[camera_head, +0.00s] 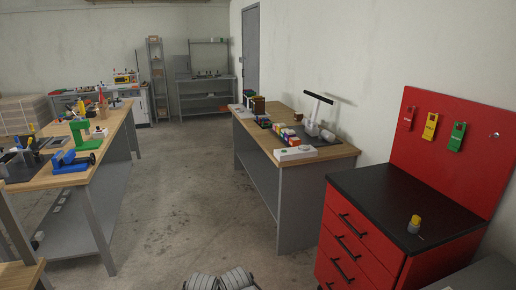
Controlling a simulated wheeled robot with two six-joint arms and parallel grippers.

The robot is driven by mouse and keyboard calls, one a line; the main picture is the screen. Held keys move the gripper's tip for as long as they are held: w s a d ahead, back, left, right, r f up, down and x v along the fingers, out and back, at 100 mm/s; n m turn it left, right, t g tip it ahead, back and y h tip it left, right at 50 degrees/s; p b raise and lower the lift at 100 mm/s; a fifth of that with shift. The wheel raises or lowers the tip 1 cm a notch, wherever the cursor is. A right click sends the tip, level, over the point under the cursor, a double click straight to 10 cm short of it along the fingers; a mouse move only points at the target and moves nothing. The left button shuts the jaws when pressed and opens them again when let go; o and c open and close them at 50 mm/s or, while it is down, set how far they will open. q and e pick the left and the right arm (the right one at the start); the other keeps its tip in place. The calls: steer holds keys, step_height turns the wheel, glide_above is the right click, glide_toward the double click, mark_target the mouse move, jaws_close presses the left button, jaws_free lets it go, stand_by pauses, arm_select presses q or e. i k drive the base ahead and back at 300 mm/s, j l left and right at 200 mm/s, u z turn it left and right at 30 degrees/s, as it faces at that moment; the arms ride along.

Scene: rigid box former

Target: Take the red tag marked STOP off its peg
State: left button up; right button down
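A red tag (407,118) hangs at the left of a red upright panel (399,152) on the right side of the view. Its lettering is too small to read. A yellow tag (430,126) and a green tag (457,136) hang to its right on the same panel. The pegs behind the tags are mostly hidden. Neither of my grippers can be made out; only grey ribbed parts, apparently mine, show at the bottom edge.
The panel stands behind a red drawer cabinet (345,246) with a black top (385,199). A small yellow-capped item (414,224) stands on that top. A wooden-topped bench (334,152) stands left of the cabinet, and another bench (110,126) at far left. The floor (185,190) between is clear.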

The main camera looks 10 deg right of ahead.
mark_target(407, 120)
steer(key=i+z, duration=0.95)
steer(key=i+j+z, duration=0.3)
steer(key=z, duration=0.15)
steer(key=i+j+z, duration=0.65)
steer(key=j+z, duration=0.25)
